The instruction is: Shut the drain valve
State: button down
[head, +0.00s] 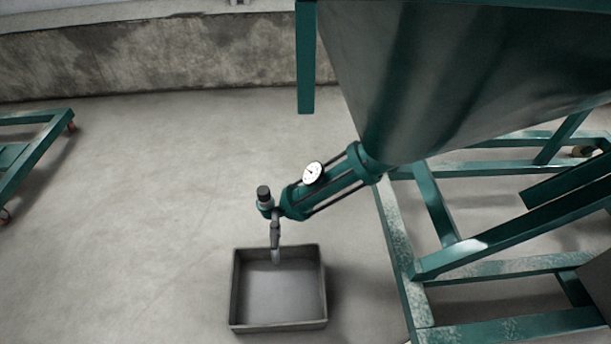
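The green drain assembly (335,187) slopes down to the left from the bottom of a large green tapered vessel (455,80). A round white-faced gauge (313,172) sits on top of it. At its lower end is a small valve with a dark ribbed knob (264,193) standing on top. A thin grey spout (275,238) hangs from that end, above a square grey tray (234,290) on the floor. I cannot tell whether the valve is open or shut, or whether liquid is running from the spout. My gripper is not in view.
A green steel frame (427,200) carries the vessel and fills the right side. A green wheeled frame (38,150) stands at the left edge. A low, stained concrete wall (180,55) runs along the back. The floor left of the tray is clear.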

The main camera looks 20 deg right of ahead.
aim_at(274, 224)
jog(key=i+j+u, duration=0.15)
jog(key=u, duration=0.25)
jog(key=i+j+u, duration=0.2)
jog(key=u, duration=0.15)
jog(key=i+j+u, duration=0.15)
jog(key=u, duration=0.25)
jog(key=i, duration=0.05)
